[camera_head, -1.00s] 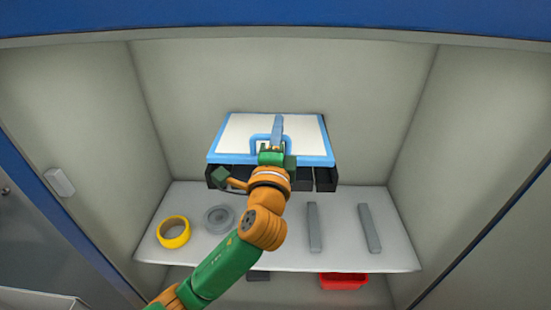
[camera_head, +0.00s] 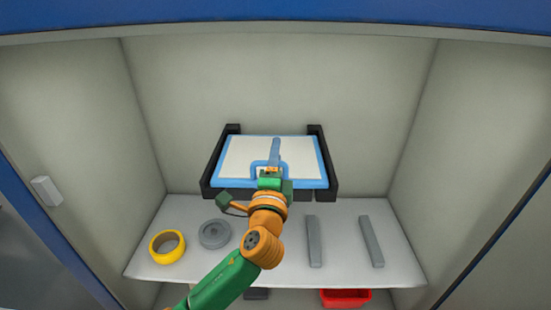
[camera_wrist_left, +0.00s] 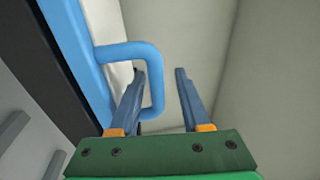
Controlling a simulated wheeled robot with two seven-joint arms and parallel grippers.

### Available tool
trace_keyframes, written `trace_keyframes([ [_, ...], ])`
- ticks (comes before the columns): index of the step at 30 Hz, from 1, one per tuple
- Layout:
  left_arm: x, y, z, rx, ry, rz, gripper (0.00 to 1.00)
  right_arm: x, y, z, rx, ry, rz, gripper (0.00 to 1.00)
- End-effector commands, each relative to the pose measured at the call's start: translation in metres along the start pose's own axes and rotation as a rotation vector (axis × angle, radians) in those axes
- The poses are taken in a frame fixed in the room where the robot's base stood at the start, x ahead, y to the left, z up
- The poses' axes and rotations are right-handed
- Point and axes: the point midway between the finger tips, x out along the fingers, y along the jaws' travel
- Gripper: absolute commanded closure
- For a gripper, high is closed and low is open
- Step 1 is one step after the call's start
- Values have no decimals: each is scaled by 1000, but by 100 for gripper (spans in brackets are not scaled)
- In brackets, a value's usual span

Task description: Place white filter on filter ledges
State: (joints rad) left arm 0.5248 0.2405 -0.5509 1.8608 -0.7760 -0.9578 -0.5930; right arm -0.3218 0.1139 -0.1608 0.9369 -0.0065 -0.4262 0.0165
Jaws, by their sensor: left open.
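The white filter (camera_head: 240,158), a white panel with a blue frame and a blue handle, lies between the black filter ledges (camera_head: 222,150) at the back wall in the head view. Black edging shows along its left, right and front; I cannot tell how firmly it rests on them. My left gripper (camera_head: 275,150) is at the handle. In the left wrist view the left gripper (camera_wrist_left: 159,72) is open, its fingers apart; one finger overlaps the blue handle (camera_wrist_left: 155,75) and the other is clear of it. The filter's blue frame (camera_wrist_left: 85,55) runs along the left there. My right gripper is not in view.
Below, a pale shelf (camera_head: 190,265) holds a yellow tape roll (camera_head: 167,247), a grey ring (camera_head: 214,234) and two grey bars (camera_head: 314,242), (camera_head: 371,240). A red bin (camera_head: 346,298) is underneath. Cabinet walls close both sides.

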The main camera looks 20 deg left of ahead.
Motion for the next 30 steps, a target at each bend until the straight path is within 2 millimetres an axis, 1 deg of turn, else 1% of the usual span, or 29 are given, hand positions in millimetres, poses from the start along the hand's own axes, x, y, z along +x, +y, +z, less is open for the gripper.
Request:
trace_keyframes([
  [2,-5,0,0,0,1,0,53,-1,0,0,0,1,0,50],
  [5,-20,0,-1,0,3,1,53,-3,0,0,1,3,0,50],
  [9,-52,0,-1,-1,3,3,53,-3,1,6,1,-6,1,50],
  [15,-96,1,0,-3,3,3,53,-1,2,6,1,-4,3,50],
  [18,-111,1,-1,-1,2,2,53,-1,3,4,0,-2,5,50],
  [22,-119,0,0,-1,0,1,53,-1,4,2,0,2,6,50],
  [30,-120,0,0,-1,-1,-1,53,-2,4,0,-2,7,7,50],
])
